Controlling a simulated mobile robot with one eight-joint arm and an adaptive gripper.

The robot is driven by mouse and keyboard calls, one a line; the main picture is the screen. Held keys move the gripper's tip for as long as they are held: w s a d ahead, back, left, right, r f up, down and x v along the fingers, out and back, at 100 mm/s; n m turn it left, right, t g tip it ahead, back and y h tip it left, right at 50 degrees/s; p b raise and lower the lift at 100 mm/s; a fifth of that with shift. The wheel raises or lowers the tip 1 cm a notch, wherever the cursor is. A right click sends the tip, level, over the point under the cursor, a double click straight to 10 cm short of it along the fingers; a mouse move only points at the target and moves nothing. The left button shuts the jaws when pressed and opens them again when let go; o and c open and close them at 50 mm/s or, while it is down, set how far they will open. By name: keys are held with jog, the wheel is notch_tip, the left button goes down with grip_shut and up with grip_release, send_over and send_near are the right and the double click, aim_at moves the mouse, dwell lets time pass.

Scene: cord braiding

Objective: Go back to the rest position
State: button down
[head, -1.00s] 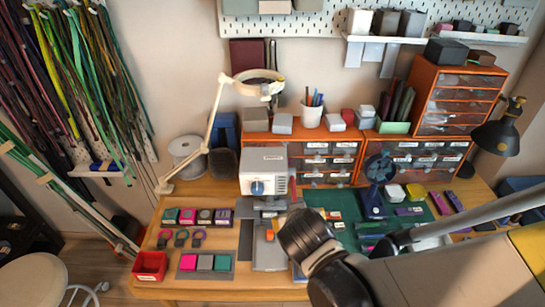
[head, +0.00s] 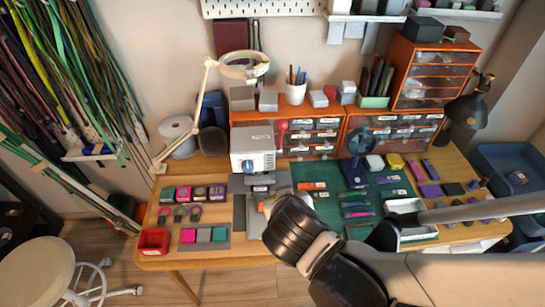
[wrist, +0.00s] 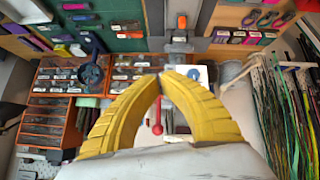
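My gripper (wrist: 160,80) shows in the wrist view as two yellow ribbed fingers. Their tips come together, and I see nothing held between them. In the head view my arm reaches in from the lower right, and its dark wrist part hides the fingers. The wrist part is over the front middle of the wooden workbench (head: 220,250), near the white machine (head: 252,149) with a blue knob. The wrist view looks past the fingers at the bench, the drawers and the wall side, upside down.
Orange drawer units (head: 312,137) line the back of the bench. A white magnifier lamp (head: 205,105) and a black lamp (head: 465,112) stand at its sides. Cords (head: 60,80) hang at the left. A red bin (head: 154,240) sits at the front left corner. A stool (head: 40,264) stands left.

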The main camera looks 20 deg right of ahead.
dwell(0.6)
jog(key=s+d+r+g+y+b, duration=0.1)
jog(key=d+r+y+b, duration=0.1)
jog(key=d+r+b, duration=0.1)
jog(key=shift+s+d+r+b, duration=0.35)
jog(key=shift+d+b, duration=0.55)
jog(key=shift+b, duration=0.35)
